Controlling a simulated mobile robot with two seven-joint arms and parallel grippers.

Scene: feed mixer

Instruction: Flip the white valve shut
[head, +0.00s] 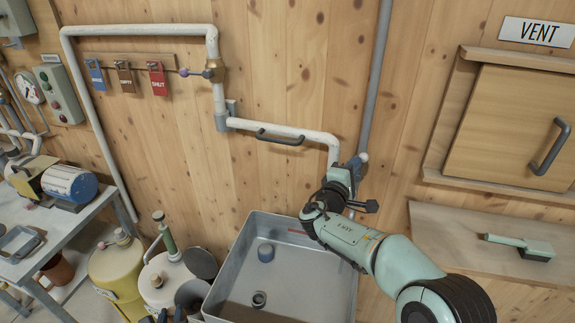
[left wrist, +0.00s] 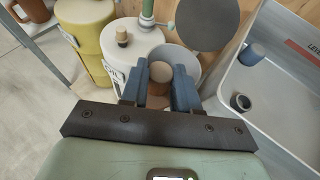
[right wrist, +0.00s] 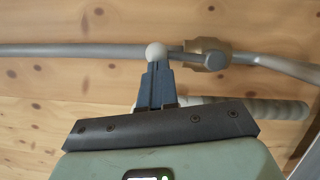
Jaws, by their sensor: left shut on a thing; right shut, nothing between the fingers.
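The white valve's round white knob (right wrist: 156,52) sits on a short lever leading to a brass valve body (right wrist: 207,56) on a grey pipe. The lever lies along the pipe in the right wrist view. My right gripper (right wrist: 157,72) is shut and empty, its tips right at the knob; I cannot tell whether they touch. In the head view the knob (head: 362,157) shows just beyond this gripper, which hides most of the valve. My left gripper (left wrist: 162,88) is shut on a brown cylinder (left wrist: 159,73), low by the white container (left wrist: 133,40).
A grey sink (head: 240,240) stands below the right arm. A white pipe with a dark handle (head: 280,139) runs along the wall left of it. A vent door (head: 520,125) and shelf are right.

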